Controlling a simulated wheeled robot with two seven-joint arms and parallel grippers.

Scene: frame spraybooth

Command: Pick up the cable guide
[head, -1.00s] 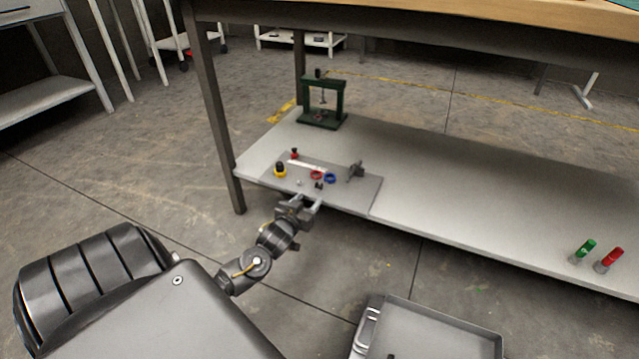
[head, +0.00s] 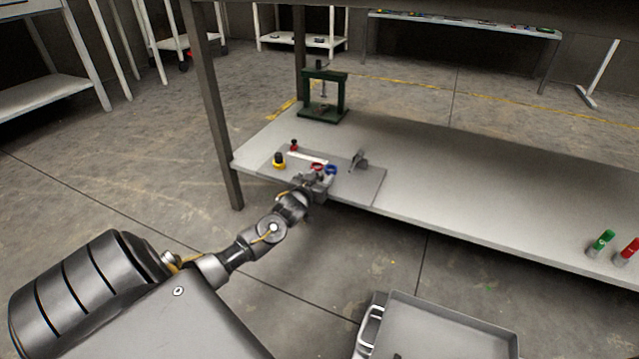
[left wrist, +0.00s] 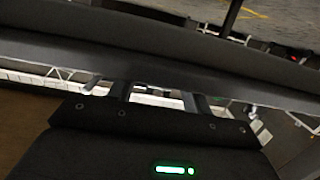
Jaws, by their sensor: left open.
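I cannot tell for certain which small part is the cable guide. On a grey mat (head: 365,191) on the low shelf lie a red ring (head: 316,167), a blue ring (head: 331,169), a white strip (head: 307,157) and a grey upright bracket-like part (head: 358,160). My left gripper (head: 322,178) is open at the mat's front edge, just in front of the two rings, and partly hides that spot. Its two fingers also show in the left wrist view (left wrist: 160,93), with no part clearly between them. My right gripper is in neither view.
A yellow-and-black part (head: 279,160) and a red-topped part (head: 294,146) are on the mat's left. A green press frame (head: 323,95) stands behind. A table leg (head: 213,110) rises at left. The middle shelf is clear.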

